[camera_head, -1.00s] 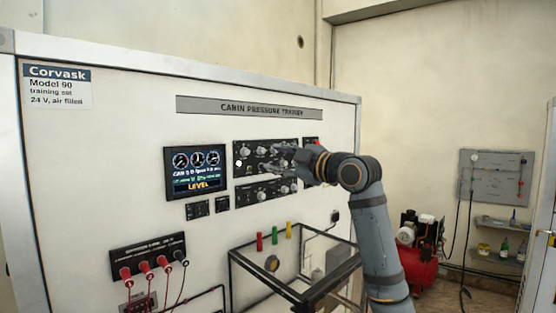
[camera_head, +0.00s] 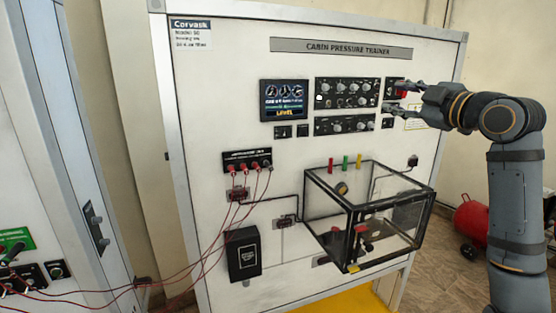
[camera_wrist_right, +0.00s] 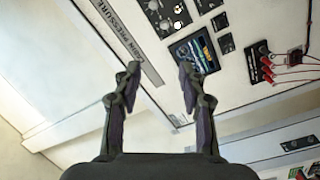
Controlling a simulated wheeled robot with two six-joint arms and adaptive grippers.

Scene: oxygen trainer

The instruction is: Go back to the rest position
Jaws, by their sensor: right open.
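My right gripper (camera_head: 388,97) is open in the head view, in front of the upper right part of the cabin pressure trainer panel (camera_head: 225,110). Its arm comes in from the right edge. In the right wrist view the two fingers (camera_wrist_right: 160,85) are apart with nothing between them. The panel's screen (camera_head: 284,100) reads LEVEL, and the knob modules (camera_head: 347,92) are left of the gripper. The screen (camera_wrist_right: 195,50) also shows beyond the fingers in the wrist view. Whether a fingertip touches the panel is unclear. My left gripper is not in view.
Red leads (camera_head: 215,245) run from the jacks (camera_head: 247,160) to another panel at left. A black box (camera_head: 243,254) hangs low. A red compressor tank (camera_head: 471,218) stands behind my right arm.

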